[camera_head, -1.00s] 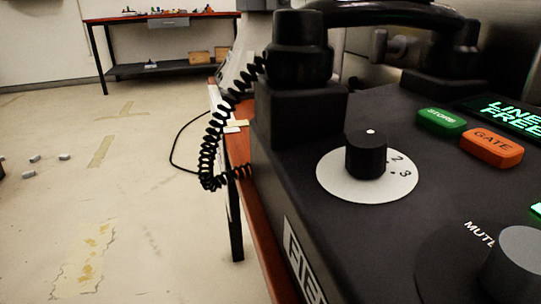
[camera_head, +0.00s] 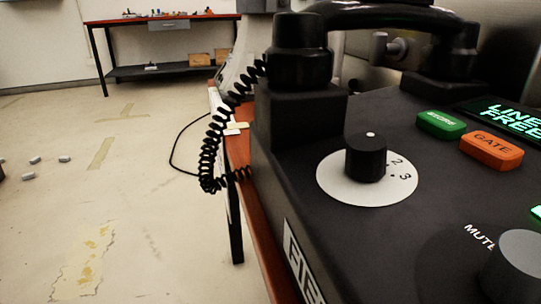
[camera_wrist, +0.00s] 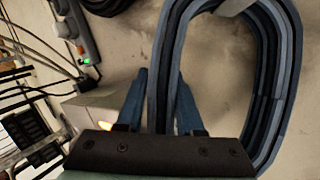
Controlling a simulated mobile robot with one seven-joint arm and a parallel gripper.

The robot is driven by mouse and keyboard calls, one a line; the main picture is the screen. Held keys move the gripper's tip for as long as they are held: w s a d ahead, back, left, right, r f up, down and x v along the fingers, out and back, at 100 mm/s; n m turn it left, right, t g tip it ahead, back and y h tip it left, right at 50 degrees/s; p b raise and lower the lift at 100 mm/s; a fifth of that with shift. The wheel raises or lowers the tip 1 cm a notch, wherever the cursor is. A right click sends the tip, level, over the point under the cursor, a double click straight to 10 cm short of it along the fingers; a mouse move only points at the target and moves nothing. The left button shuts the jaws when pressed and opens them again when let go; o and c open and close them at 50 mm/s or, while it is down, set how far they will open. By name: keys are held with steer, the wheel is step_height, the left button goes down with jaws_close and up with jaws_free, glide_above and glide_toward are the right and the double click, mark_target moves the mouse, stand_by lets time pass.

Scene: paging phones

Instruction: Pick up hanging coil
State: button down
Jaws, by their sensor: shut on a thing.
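In the wrist view, the coil (camera_wrist: 288,70) is a tall rounded loop of several blue and black strands. A pale grey piece, perhaps a hook, shows at its top edge. My gripper (camera_wrist: 161,80) has its two blue fingers on either side of the coil's left run and is shut on it. The dark gripper body hides part of the coil's bottom. In the head view, neither my gripper nor this coil shows.
In the head view, a black phone console (camera_head: 300,170) with a curly cord (camera_head: 212,140) fills the right. A bench (camera_head: 165,21) stands at the back left, with open floor before it. In the wrist view, a power strip (camera_wrist: 77,30) and cables lie left.

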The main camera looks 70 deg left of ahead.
steer(key=shift+r, duration=0.2)
step_height(320, 180, up, 10)
steer(key=p, duration=0.8)
steer(key=shift+f, duration=0.15)
stand_by(0.4)
